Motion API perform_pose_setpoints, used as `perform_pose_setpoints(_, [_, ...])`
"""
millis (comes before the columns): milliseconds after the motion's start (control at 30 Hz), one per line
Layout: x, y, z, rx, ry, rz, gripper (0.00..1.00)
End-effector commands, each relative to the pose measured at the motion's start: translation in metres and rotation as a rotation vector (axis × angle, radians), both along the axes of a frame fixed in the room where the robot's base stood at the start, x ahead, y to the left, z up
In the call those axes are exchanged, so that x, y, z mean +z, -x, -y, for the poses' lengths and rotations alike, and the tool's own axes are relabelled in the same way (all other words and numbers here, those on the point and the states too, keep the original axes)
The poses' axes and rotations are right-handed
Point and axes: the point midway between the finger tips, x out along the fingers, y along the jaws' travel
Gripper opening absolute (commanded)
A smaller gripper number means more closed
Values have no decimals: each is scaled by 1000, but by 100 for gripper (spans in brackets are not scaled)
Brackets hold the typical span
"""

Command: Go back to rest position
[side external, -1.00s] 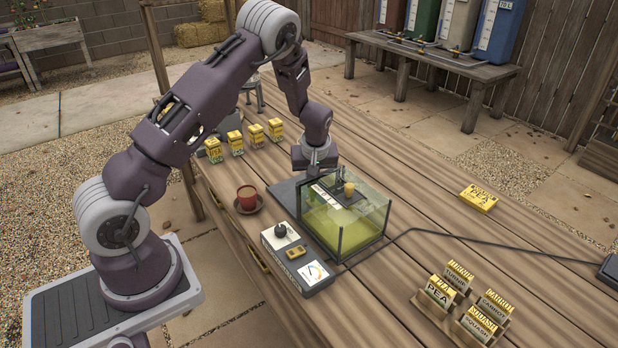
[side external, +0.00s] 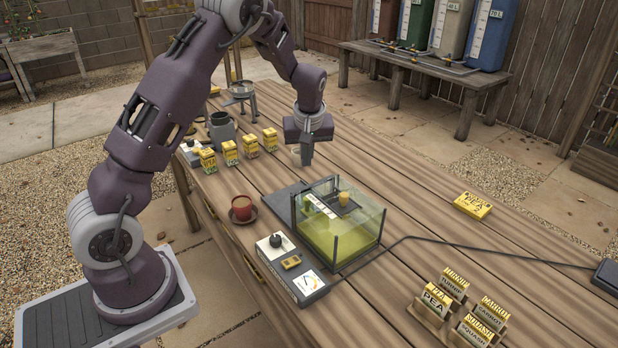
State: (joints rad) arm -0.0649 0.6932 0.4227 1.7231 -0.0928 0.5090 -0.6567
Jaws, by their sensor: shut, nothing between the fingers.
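My gripper (side external: 306,158) is at the end of my raised arm, pointing down above the table, behind the glass tank. It is shut and holds nothing. The glass tank (side external: 362,228) with yellow-green liquid stands on the wooden table (side external: 420,215). A small yellow item (side external: 345,198) and a pale strip (side external: 320,205) show at the top of the tank. My gripper is apart from the tank and from the items in it.
A control box (side external: 292,270) with a knob stands before the tank. A red cup (side external: 242,208) on a saucer is left of it. Yellow seed boxes (side external: 229,152) line the far left; seed packets in holders (side external: 440,300) stand at the front right. A black cable (side external: 480,245) crosses the table.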

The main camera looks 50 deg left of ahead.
Motion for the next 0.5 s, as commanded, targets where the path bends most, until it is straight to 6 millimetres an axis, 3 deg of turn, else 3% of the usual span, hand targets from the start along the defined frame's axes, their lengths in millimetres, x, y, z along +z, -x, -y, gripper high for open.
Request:
perform_pose_setpoints(67, [29, 7, 19, -48, 28, 21, 0])
perform_pose_setpoints(167, [87, 36, 64, -191, 83, 57, 0])
perform_pose_setpoints(200, [110, 54, 84, -267, 102, 72, 0])
perform_pose_setpoints(267, [141, 87, 114, -391, 116, 93, 0])
perform_pose_setpoints(333, [170, 131, 147, -549, 112, 114, 0])
perform_pose_setpoints(400, [187, 179, 173, -707, 85, 132, 0])
perform_pose_setpoints(500, [192, 239, 197, -894, 21, 141, 0])
